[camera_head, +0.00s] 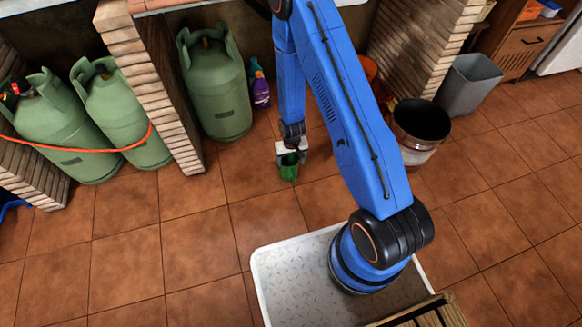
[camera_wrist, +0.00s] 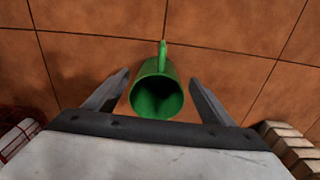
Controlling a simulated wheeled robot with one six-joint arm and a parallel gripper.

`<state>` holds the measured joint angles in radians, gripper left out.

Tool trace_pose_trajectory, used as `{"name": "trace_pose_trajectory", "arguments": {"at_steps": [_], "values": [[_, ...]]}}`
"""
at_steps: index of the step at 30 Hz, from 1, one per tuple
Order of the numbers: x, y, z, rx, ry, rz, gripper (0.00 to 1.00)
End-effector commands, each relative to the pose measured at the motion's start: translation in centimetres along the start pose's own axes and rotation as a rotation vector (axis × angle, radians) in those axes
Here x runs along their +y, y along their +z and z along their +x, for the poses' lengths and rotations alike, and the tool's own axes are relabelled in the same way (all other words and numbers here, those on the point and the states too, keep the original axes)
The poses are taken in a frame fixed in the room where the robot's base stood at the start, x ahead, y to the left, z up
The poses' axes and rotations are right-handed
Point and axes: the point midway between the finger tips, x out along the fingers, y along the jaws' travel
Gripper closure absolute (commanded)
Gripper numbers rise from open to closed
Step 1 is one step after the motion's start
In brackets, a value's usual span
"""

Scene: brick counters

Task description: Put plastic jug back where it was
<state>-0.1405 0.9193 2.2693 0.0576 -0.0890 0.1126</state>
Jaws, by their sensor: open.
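The plastic jug looks like a green open-topped cup with a handle. In the head view the green jug (camera_head: 289,169) is right below my gripper (camera_head: 291,152), over the tiled floor. In the wrist view I look down into the mouth of the jug (camera_wrist: 157,98), and its handle points away, up the picture. My gripper's two fingers (camera_wrist: 160,78) are spread, one on each side of the jug, with a gap visible on both sides. The jug's underside is hidden, so I cannot tell surely whether it rests on the floor.
Green gas cylinders (camera_head: 215,85) stand by brick pillars (camera_head: 150,80) at the left and back. A purple bottle (camera_head: 261,91) stands beside one. A dark bucket (camera_head: 421,125) and a grey bin (camera_head: 468,86) are at right. Floor tiles at front left are clear.

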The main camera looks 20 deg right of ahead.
Motion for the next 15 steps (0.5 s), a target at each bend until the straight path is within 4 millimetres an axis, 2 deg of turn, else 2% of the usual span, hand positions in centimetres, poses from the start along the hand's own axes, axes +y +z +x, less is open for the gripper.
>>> {"name": "trace_pose_trajectory", "arguments": {"at_steps": [6, 15], "values": [[0.0, 0.0, -2.9, 0.001, 0.000, 0.001, 0.23], [0.0, 0.0, -4.6, 0.000, -0.001, 0.000, 0.23]]}}
